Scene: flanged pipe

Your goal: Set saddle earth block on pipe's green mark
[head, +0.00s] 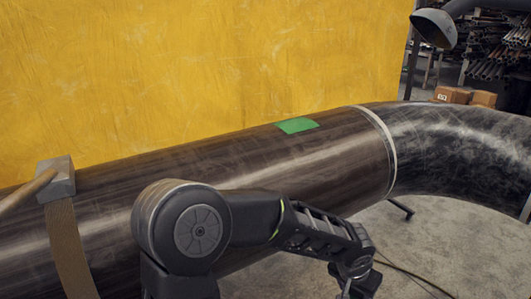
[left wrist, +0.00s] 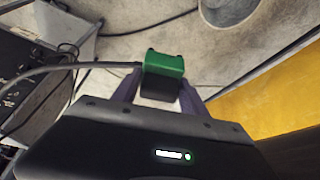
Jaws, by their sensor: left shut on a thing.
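The dark pipe (head: 340,160) crosses the head view, with the green mark (head: 297,125) on its upper side, bare and uncovered, left of a pale weld ring. My left gripper (head: 361,285) is low in front of the pipe, below and right of the mark, near the bottom edge. In the left wrist view my left gripper (left wrist: 161,82) is shut on the green saddle earth block (left wrist: 164,63), which has a dark lower part between the fingers and a grey cable at its left. The block cannot be made out in the head view. My right gripper is not in view.
A grey block (head: 60,184) with a brown strap (head: 68,245) and a wooden-looking rod sits on the pipe at left. A yellow curtain (head: 200,70) hangs behind. A lamp-like hood (head: 434,27) is at upper right. A dark box (left wrist: 30,80) stands left in the wrist view.

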